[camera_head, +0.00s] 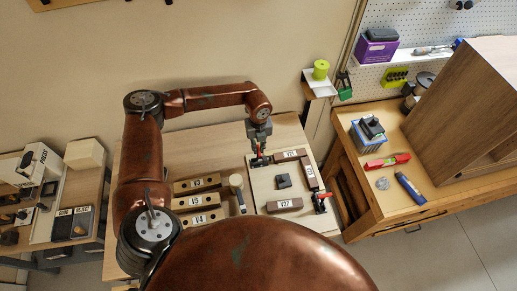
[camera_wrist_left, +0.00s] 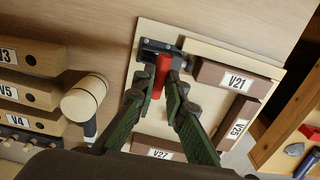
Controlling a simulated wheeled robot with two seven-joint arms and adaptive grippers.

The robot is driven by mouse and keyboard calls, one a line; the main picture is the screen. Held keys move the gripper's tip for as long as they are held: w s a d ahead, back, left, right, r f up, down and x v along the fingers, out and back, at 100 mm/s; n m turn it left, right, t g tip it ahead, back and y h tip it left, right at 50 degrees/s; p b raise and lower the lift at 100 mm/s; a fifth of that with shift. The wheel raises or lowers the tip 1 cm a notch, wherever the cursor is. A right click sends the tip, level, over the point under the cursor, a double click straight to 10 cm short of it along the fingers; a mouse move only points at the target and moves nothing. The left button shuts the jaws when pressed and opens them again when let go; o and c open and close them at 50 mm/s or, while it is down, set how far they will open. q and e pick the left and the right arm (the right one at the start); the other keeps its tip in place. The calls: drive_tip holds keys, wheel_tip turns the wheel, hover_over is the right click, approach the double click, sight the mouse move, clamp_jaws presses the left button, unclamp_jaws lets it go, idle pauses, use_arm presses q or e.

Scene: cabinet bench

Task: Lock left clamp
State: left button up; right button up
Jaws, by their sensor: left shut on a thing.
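The left clamp (camera_head: 262,161), with a dark metal base and a red handle, sits at the upper left corner of a pale fixture board (camera_head: 264,186). My left gripper (camera_head: 260,150) is over this clamp. In the left wrist view its green-black fingers (camera_wrist_left: 160,88) are on either side of the red handle (camera_wrist_left: 162,70), shut on it. The clamp's dark base (camera_wrist_left: 150,47) shows just beyond the fingertips. A second clamp with a red handle (camera_head: 320,199) is at the board's lower right. My right gripper is not in view.
A mallet (camera_head: 237,187) and blocks V3 (camera_head: 196,184), V5 and V4 are to the left. A wooden cabinet (camera_head: 465,105) stands on the right bench.

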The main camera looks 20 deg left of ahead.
use_arm(q)
drive_tip(key=shift+s, duration=0.1)
drive_tip(key=shift+s+a, duration=0.3)
drive_tip(key=shift+a, duration=0.1)
drive_tip(key=shift+s+a+f, duration=0.25)
drive_tip(key=shift+s+a, duration=0.05)
drive_tip(key=shift+a, duration=0.15)
drive_tip(key=shift+s+a, duration=0.1)
